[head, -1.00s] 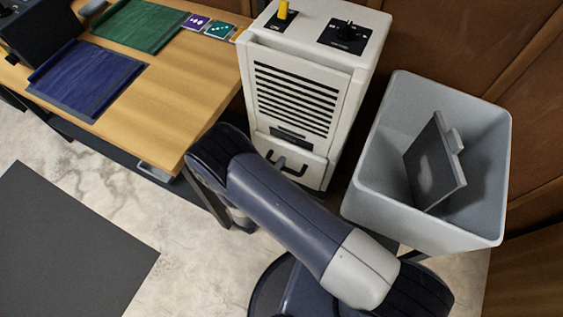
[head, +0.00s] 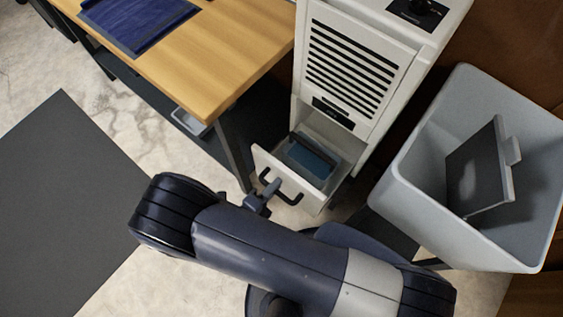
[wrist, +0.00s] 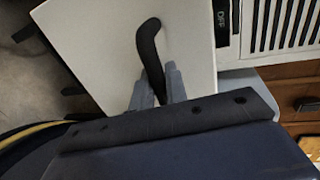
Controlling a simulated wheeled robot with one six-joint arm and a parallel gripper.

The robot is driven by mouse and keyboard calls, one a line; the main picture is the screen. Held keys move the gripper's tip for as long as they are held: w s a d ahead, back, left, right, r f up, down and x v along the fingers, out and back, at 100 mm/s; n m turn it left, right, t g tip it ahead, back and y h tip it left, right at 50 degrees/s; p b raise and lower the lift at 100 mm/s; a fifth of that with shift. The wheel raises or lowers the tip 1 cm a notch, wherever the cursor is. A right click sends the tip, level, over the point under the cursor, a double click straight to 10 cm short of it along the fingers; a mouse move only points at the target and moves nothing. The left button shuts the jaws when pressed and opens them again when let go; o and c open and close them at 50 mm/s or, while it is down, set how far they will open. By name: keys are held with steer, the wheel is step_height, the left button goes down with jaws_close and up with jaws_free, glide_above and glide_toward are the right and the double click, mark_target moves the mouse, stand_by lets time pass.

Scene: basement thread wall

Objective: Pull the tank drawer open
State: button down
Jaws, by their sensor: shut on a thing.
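The tank drawer (head: 262,162) is pulled well out of the bottom of the white dehumidifier-like cabinet (head: 347,62). A blue-tinted tank (head: 308,160) with a dark handle sits inside it. The drawer's black handle (head: 292,197) is on its front face; it also shows in the wrist view (wrist: 150,48). My gripper (head: 262,196) is at the left part of this handle. In the wrist view its grey fingers (wrist: 158,84) are shut on the handle's lower part. My arm hides the floor below the drawer.
A grey bin (head: 412,172) with a dark framed panel (head: 478,172) in it stands right of the cabinet. A wooden table (head: 215,60) with a blue mat (head: 138,22) is at left, its leg close to the drawer. A dark mat (head: 62,200) lies on the floor.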

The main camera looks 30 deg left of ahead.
steer(key=shift+s, duration=0.35)
steer(key=c, duration=1.5)
jaws_free()
steer(key=shift+a, duration=0.1)
steer(key=v, duration=1)
steer(key=shift+s+r, duration=0.1)
steer(key=shift+s, duration=0.25)
steer(key=shift+w, duration=0.1)
steer(key=x, duration=1.1)
